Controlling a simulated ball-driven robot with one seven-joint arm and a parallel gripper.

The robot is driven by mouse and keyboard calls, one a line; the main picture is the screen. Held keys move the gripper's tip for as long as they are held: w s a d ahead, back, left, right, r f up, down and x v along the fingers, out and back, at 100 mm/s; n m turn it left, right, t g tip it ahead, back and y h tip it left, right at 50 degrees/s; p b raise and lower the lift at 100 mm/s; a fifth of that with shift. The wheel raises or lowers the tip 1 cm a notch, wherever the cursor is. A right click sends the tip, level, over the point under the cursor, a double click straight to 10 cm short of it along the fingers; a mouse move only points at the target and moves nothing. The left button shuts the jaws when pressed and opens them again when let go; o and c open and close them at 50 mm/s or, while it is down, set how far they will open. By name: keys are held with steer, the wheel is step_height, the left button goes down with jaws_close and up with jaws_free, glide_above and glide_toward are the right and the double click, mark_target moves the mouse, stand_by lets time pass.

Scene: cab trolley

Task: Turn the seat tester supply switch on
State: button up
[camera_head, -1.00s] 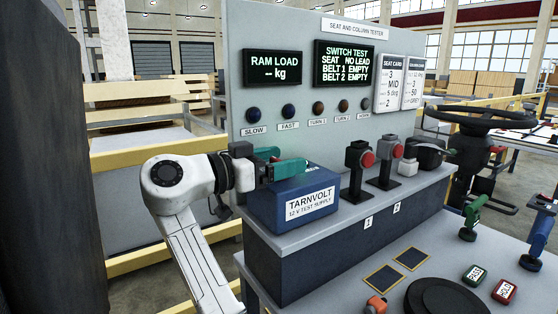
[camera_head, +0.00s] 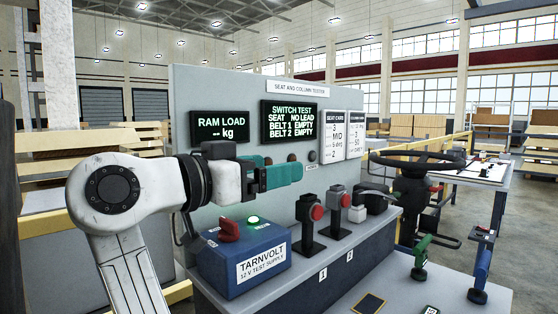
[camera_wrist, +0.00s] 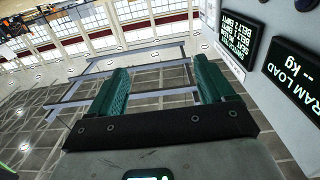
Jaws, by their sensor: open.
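The blue TARNVOLT 12 V test supply box (camera_head: 243,265) stands on the tester's shelf in the head view. A red rotary switch knob (camera_head: 229,230) sits on its top, with small white labels on both sides, too small to read. A green lamp (camera_head: 253,220) beside the knob is lit. My gripper (camera_head: 296,173), with green fingers, is above the box, apart from the knob and touching nothing. In the wrist view, its two fingers (camera_wrist: 160,80) are spread with nothing between them.
The tester panel has a RAM LOAD display (camera_head: 220,125) and a SWITCH TEST display (camera_head: 288,122) reading seat no lead, belts empty. Two stands with red buttons (camera_head: 317,212) are right of the box. A steering wheel (camera_head: 417,165) stands farther right.

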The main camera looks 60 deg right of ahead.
steer(key=shift+s+a+r, duration=0.2)
steer(key=shift+s+r, duration=0.15)
steer(key=shift+s, duration=0.35)
steer(key=shift+s+a+r, duration=0.2)
steer(key=shift+s+r, duration=0.1)
steer(key=shift+s, duration=0.4)
